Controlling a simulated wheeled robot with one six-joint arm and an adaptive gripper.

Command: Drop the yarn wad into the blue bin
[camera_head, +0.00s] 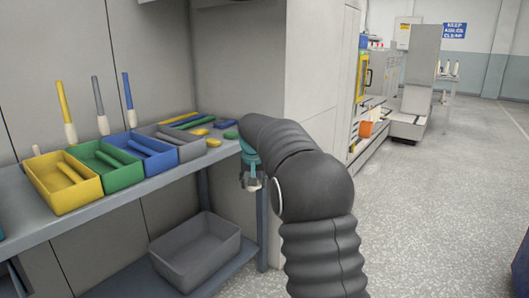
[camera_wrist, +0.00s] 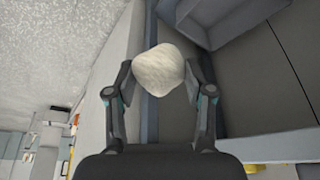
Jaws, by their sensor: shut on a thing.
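The yarn wad, a cream, rounded lump (camera_wrist: 158,70), is held between the two fingertips of my gripper (camera_wrist: 160,82) in the wrist view. My gripper (camera_head: 251,183) is in front of the right end of the workbench in the head view, pointing down. The wad cannot be made out clearly there. A small blue bin (camera_head: 161,164) stands on the bench between a green and a grey bin, left of my gripper, with a blue bobbin in it. A dark blue object (camera_head: 512,286) is cut off at the bottom right corner; I cannot tell whether it is a bin.
Yellow (camera_head: 75,200) and green (camera_head: 122,180) bins stand on the bench (camera_head: 30,222), with upright bobbins behind. Loose coloured pieces lie at its right end. A grey tray (camera_head: 195,262) sits on the lower shelf. Open speckled floor (camera_head: 430,200) lies to the right.

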